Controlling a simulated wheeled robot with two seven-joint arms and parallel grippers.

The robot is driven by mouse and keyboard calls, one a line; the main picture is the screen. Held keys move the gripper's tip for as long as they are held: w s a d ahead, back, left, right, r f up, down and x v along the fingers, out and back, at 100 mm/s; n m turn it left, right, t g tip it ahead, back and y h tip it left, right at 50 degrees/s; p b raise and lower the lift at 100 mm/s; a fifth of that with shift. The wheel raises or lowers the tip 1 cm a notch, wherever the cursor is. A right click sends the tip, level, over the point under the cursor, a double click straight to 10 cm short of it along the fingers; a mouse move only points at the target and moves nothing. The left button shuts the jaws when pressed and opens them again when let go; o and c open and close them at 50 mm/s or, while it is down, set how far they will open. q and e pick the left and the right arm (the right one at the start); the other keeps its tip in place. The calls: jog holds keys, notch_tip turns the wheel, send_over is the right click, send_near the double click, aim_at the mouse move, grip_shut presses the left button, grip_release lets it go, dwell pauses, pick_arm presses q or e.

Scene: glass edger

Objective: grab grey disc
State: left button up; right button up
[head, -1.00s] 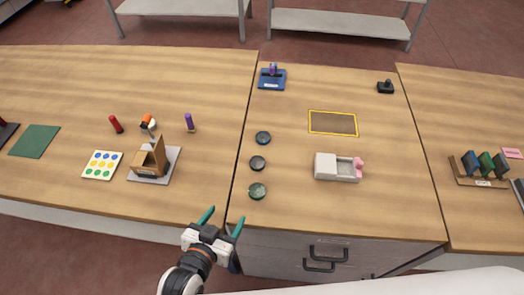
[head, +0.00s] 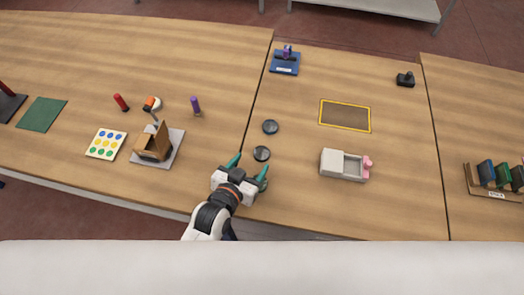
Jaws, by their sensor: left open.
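Small round dark discs sit in a column on the middle table. The far disc (head: 270,127) looks dark with a bluish tint. The nearer disc (head: 261,153) looks dark grey. A third, greenish-grey disc seen earlier at the near end is hidden now behind my left gripper. My left gripper (head: 249,166) is open, its teal fingers spread, just on the near side of the dark grey disc. Nothing is visible between the fingers, and I cannot tell their height above the table. My right gripper is not in view.
A grey box with a pink knob (head: 343,164) stands right of the discs. A yellow-edged mat (head: 345,116) lies behind it. A blue stand (head: 285,62) is at the back.

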aim_at(260, 155)
pick_arm(q)
jog(key=shift+s+d+f+p+x, duration=0.1)
jog(key=shift+f+p+x, duration=0.1)
jog(key=shift+x, duration=1)
jog(key=shift+s+d+f+p+x, duration=0.1)
jog(key=shift+s+d+p+x, duration=0.1)
jog(key=shift+x, duration=0.95)
jog(key=shift+a+r, duration=0.1)
jog(key=c, duration=1.1)
